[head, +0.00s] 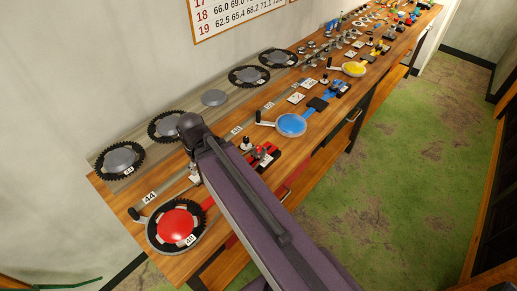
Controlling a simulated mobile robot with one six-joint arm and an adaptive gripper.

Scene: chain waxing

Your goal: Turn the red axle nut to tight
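The red station lies at the near left end of the workbench. It has a round red disc (179,225) in a black toothed ring with a white tag, and a red block (262,157) with dark and grey fittings on top. I cannot tell which small part is the red axle nut; it may be one of these fittings or behind my arm. My purple arm crosses the middle of the view, covering part of the red station. My gripper's fingers cannot be made out there.
The wooden bench (119,199) runs away to the upper right. A blue disc (291,125) and a yellow disc (354,69) mark stations farther along. Several black toothed rings lie on the grey strip by the wall. The green floor (400,150) at right is clear.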

